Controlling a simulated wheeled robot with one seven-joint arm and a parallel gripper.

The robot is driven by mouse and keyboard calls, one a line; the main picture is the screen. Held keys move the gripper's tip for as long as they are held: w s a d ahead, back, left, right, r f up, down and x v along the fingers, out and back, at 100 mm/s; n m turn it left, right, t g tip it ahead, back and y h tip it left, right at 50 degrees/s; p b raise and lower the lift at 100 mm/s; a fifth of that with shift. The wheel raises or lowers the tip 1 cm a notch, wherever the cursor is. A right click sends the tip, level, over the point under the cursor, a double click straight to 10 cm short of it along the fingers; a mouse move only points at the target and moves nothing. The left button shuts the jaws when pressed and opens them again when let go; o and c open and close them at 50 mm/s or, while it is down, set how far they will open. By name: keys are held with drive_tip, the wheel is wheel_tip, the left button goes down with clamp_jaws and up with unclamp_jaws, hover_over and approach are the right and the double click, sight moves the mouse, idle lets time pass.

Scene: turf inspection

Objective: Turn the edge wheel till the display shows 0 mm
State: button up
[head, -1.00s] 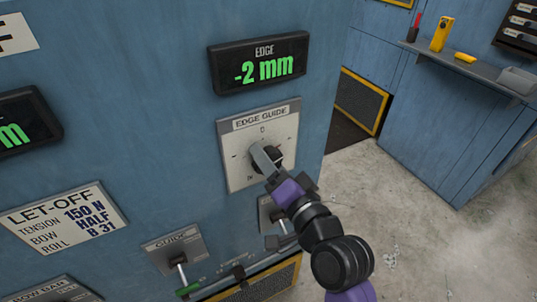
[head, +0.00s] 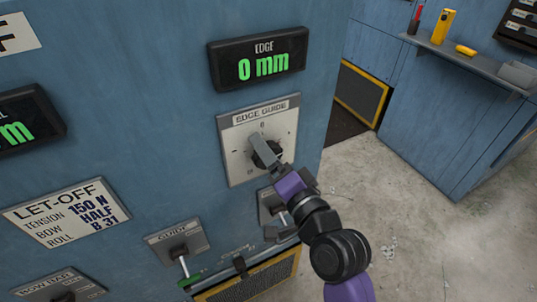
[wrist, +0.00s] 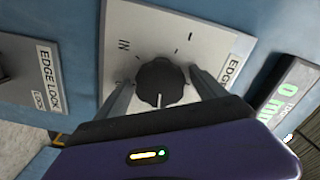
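The edge wheel (wrist: 160,84) is a black ribbed knob on a pale plate marked EDGE GUIDE (head: 285,118). The wrist view shows it between the two fingers of my gripper (wrist: 160,80), one finger close against each side. In the head view my gripper (head: 262,152) covers much of the wheel. The EDGE display (head: 258,58) above the plate reads 0 mm in green. The same display shows partly at the right of the wrist view (wrist: 288,100).
An EDGE LOCK label (wrist: 48,78) is beside the plate. A shelf with small tools (head: 470,62) stands at the right, across open floor.

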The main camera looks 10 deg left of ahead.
drive_tip(key=shift+s, duration=0.1)
drive_tip(key=b+v, duration=0.1)
drive_tip(key=v, duration=0.6)
drive_tip(key=shift+s+d+b, duration=0.2)
drive_tip(key=shift+s+b, duration=0.05)
drive_tip(key=shift+b, duration=0.1)
idle(0.3)
